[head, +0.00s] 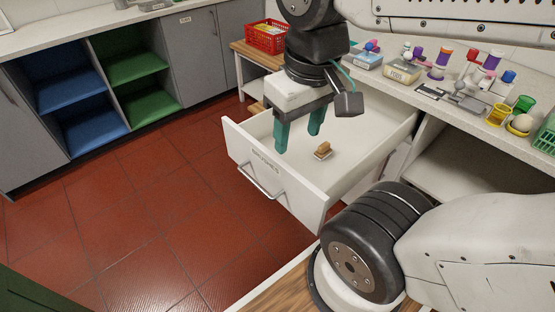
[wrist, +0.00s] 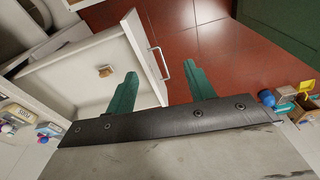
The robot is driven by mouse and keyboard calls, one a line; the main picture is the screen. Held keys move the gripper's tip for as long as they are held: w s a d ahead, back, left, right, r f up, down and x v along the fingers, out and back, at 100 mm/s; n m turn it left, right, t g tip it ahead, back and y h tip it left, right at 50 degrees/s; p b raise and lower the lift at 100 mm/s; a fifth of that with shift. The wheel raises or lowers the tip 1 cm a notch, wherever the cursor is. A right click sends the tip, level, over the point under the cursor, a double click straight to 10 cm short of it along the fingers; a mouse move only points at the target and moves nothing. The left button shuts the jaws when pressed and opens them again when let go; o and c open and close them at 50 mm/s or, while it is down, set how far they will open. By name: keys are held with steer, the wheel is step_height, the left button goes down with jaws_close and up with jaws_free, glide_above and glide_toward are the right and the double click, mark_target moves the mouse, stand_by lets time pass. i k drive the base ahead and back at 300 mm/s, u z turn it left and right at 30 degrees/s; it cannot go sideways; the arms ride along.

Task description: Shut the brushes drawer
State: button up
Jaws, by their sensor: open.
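The white brushes drawer (head: 234,147) is pulled out from under the counter, with a "BRUSHES" label on its front and a metal bar handle (head: 262,184). It also shows in the wrist view (wrist: 143,52), with its handle (wrist: 160,63). A small wooden brush (head: 323,150) lies inside on the drawer floor; the wrist view shows it too (wrist: 105,71). My gripper (head: 299,137) has green fingers, open and empty. In the head view it appears over the drawer, behind the front panel. In the wrist view its fingers (wrist: 158,90) appear on either side of the drawer front. Contact cannot be told.
The counter above holds several bottles, spools and boxes (head: 403,71). A red basket (head: 265,37) stands on a side table at the back. Blue (head: 70,90) and green (head: 135,67) open shelves stand at left. The red tiled floor (head: 150,200) before the drawer is clear.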

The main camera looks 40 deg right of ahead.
mark_target(307, 186)
steer(key=k, duration=1)
steer(key=z, duration=1.2)
steer(key=i, duration=0.7)
steer(key=u, duration=1.25)
steer(key=i, duration=0.5)
steer(key=u, duration=0.05)
